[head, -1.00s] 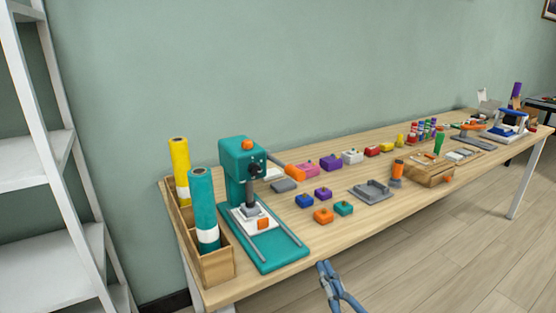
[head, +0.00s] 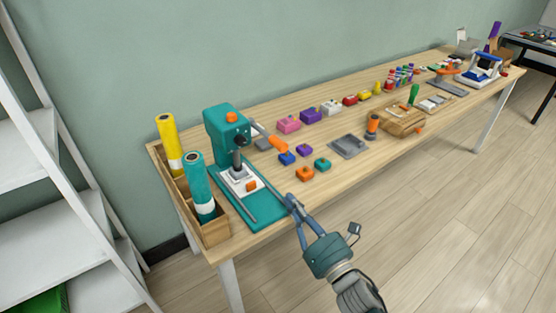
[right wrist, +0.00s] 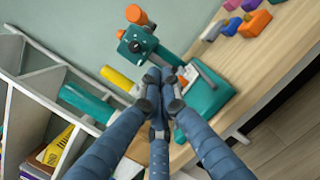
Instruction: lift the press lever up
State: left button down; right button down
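The teal press (head: 215,128) stands near the left end of the table. Its lever ends in an orange handle (head: 277,144), which points right and slopes down from the press head. In the right wrist view the press (right wrist: 137,42) is beyond my fingers, with an orange part above it. My right gripper (head: 291,201) is in front of the press, by the table's front edge, below the handle and apart from it. Its fingertips (right wrist: 168,76) come together with nothing seen between them. My left gripper is not in view.
A wooden holder (head: 212,232) with a yellow roll (head: 168,140) and a teal roll (head: 199,180) stands left of the press. Small coloured blocks and a grey tray (head: 348,146) lie to the right. White shelves (head: 95,225) stand at the left.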

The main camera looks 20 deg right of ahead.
jog(key=w+r+p, duration=0.3)
jog(key=w+r, duration=0.2)
jog(key=w, duration=0.5)
jog(key=shift+w+a, duration=0.25)
jog(key=shift+a, duration=0.05)
jog(key=shift+r, duration=0.1)
